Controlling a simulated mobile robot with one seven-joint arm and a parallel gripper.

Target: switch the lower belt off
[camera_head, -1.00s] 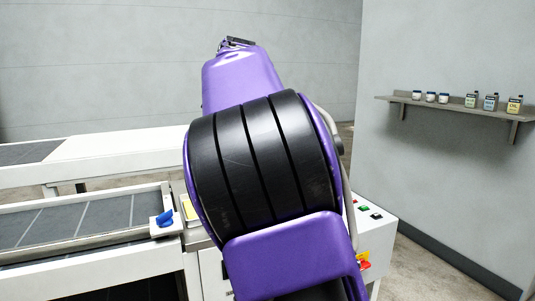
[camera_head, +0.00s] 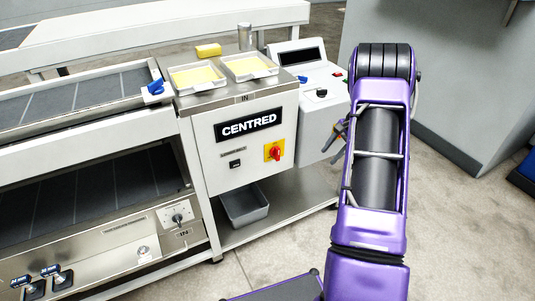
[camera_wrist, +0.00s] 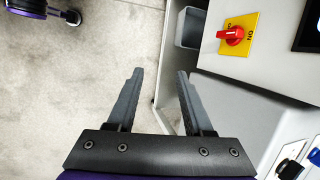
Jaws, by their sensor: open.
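The lower belt (camera_head: 100,195) is a dark band in the lower bay of the white machine at left. Below it, a steel panel carries a dark rotary knob (camera_head: 178,217) near an "IN" label. Two blue-tagged switches (camera_head: 62,278) sit further left on that panel; their lettering is too small to read. A red rotary switch on a yellow plate (camera_head: 274,151) is on the cabinet front; it also shows in the wrist view (camera_wrist: 233,36), beside an "ON" mark.
The cabinet carries a "CENTRED" sign (camera_head: 249,124) and two trays of yellow stuff (camera_head: 194,76). A control box (camera_head: 312,110) with buttons stands right of it. A grey bin (camera_head: 245,206) sits on the low shelf.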

